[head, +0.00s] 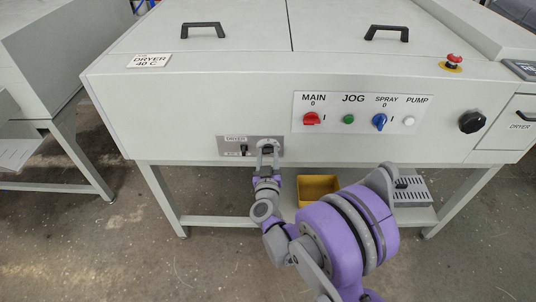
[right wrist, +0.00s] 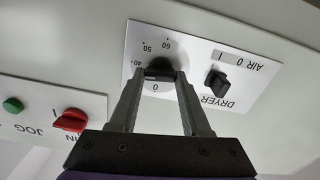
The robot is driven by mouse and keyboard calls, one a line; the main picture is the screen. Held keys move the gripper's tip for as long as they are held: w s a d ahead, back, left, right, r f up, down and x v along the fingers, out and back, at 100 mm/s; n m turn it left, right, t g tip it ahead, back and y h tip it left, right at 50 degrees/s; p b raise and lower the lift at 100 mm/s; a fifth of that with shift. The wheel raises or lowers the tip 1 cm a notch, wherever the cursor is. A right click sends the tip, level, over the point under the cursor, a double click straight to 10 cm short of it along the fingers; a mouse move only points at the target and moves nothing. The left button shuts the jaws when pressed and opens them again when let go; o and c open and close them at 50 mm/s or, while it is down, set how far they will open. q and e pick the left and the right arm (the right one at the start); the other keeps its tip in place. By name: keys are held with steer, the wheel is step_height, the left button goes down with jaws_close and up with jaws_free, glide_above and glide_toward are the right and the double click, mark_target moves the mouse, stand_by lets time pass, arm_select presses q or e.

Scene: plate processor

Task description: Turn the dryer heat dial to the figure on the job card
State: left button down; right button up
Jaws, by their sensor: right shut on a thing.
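The job card (head: 149,61) lies on the machine's top at the left and reads "DRYER 40 C". The grey dryer panel (head: 228,153) is on the machine's front, low and left of centre. My right gripper (head: 267,148) is shut on the black heat dial at the panel's right side. In the right wrist view, which is upside down, both fingertips sit on either side of the heat dial (right wrist: 160,64). Its scale shows 0, 40, 50 and 60. The dial's pointer is hidden or too small to read. My left gripper is not in view.
A black dryer air switch (right wrist: 217,83) sits beside the dial. The main panel has a red switch (head: 312,119), a green jog button (head: 348,119) and a blue spray switch (head: 379,121). A red stop button (head: 454,60) stands on top. A yellow bin (head: 316,188) is below.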

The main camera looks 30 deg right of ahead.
jaws_close()
steer(key=shift+f+m+b, duration=0.15)
steer(key=shift+m+b, duration=0.3)
steer(key=shift+m, duration=0.45)
steer(key=o, duration=1)
jaws_free()
steer(key=v, duration=1.1)
